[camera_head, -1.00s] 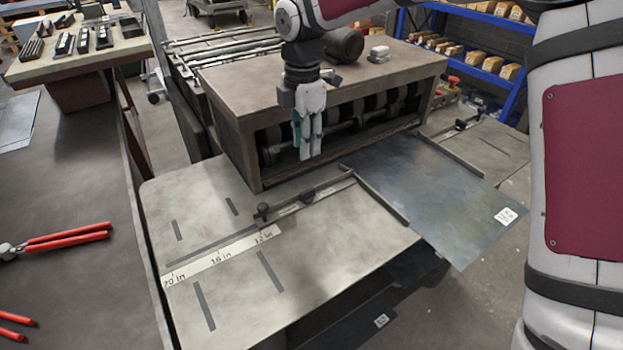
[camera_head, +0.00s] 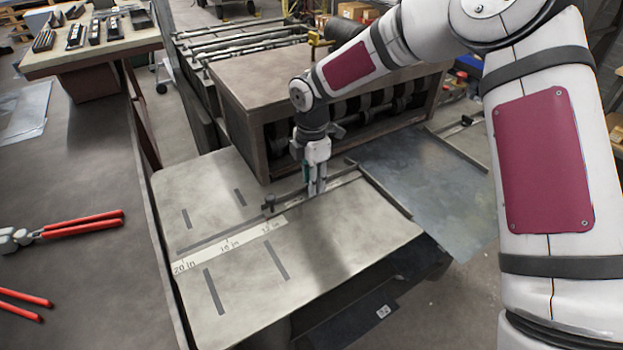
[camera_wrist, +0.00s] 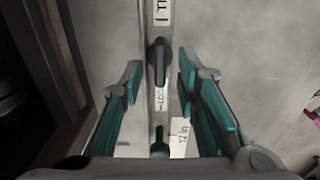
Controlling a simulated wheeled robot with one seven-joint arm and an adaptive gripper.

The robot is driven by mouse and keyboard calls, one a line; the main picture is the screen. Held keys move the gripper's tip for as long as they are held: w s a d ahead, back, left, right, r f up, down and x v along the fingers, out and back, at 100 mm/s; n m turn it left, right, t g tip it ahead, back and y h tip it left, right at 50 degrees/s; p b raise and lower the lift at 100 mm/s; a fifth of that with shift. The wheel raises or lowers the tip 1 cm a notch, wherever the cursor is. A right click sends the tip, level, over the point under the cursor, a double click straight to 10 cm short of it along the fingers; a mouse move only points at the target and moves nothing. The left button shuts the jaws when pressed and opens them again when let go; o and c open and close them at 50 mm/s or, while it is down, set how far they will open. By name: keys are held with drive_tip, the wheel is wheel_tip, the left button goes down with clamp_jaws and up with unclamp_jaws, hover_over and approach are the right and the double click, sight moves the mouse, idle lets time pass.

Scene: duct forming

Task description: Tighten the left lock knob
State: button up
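The left lock knob (camera_wrist: 158,58) is a dark lever-shaped handle on the left guide's slotted bar, beside a partly visible "LOC…" label (camera_wrist: 160,98). In the wrist view it lies between my gripper's teal-padded fingers, towards their tips, with a gap on both sides. My gripper (camera_wrist: 158,82) is open and points down. In the head view my gripper (camera_head: 317,192) is low over the left guide bar (camera_head: 345,181) on the table and hides the knob. Whether the fingertips are level with the knob cannot be told.
Another dark knob (camera_head: 268,203) stands at the bar's left end, near the inch scale (camera_head: 228,245). The roller machine (camera_head: 250,95) stands close behind my gripper. A metal sheet (camera_head: 420,190) lies right of the guide. Red-handled tools (camera_head: 82,224) lie on the left bench.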

drive_tip(key=shift+c, duration=0.5)
clamp_jaws()
drive_tip(key=shift+m, duration=0.3)
drive_tip(key=m+b, duration=0.1)
drive_tip(key=m, duration=0.2)
drive_tip(key=shift+w+f+b, duration=0.1)
drive_tip(key=shift+w+b, duration=0.05)
drive_tip(key=shift+b, duration=0.2)
drive_tip(key=m+b, duration=0.1)
drive_tip(key=m, duration=0.3)
drive_tip(key=shift+w+a, duration=0.1)
drive_tip(key=m+b, duration=0.1)
drive_tip(key=m, duration=0.4)
drive_tip(key=shift+w, duration=0.1)
drive_tip(key=m, duration=0.5)
drive_tip(key=shift+w+d+b, duration=0.1)
drive_tip(key=shift+d+b, duration=0.1)
drive_tip(key=shift+b, duration=0.2)
drive_tip(key=shift+m, duration=0.3)
